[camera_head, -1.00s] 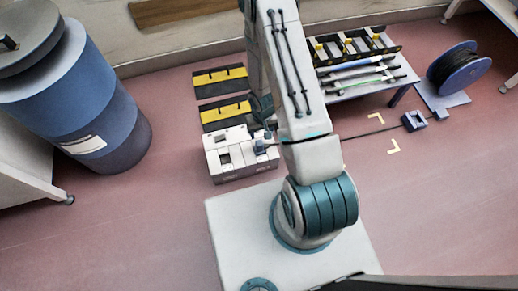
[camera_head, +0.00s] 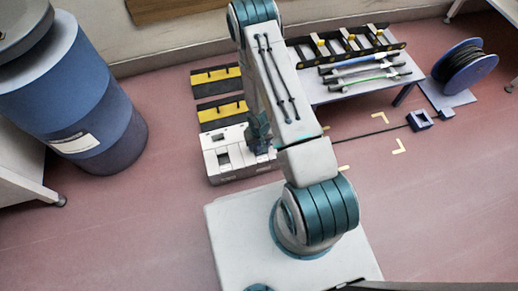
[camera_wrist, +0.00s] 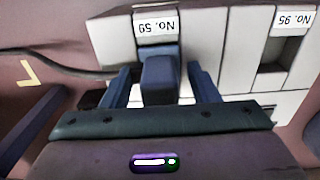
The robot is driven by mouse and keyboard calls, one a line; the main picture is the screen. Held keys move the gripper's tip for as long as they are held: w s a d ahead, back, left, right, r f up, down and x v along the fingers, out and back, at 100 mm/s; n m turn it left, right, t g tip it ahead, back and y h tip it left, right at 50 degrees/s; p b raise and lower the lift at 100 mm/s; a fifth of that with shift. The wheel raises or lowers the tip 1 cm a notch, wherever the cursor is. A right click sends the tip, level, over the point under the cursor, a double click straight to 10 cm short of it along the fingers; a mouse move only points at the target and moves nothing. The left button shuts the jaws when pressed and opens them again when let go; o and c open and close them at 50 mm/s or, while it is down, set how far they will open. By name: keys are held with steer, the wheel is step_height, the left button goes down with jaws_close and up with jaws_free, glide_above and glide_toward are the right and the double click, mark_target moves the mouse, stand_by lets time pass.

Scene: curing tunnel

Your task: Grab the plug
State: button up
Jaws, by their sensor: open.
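The plug (camera_wrist: 160,77) is a blue-grey block in the wrist view, against the white socket box (camera_wrist: 110,37) below the label "No. 59". My gripper (camera_wrist: 160,92) is open, with one finger on each side of the plug. Gaps show between the fingers and the plug. In the head view my gripper (camera_head: 261,147) is low at the right end of the white socket box (camera_head: 222,176). My arm and gripper mostly hide the plug there. I cannot tell how deep the plug sits in the box.
A dark cable (camera_head: 370,133) runs along the floor through a blue square guide (camera_head: 419,120) towards a cable spool (camera_head: 464,68). A table (camera_head: 345,97) with tools stands behind the arm. A blue drum (camera_head: 85,100) stands left. Yellow-black panels (camera_head: 217,77) lie behind the box.

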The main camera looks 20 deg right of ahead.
steer(key=shift+c, duration=0.3)
steer(key=c, duration=1.1)
steer(key=shift+r, duration=0.15)
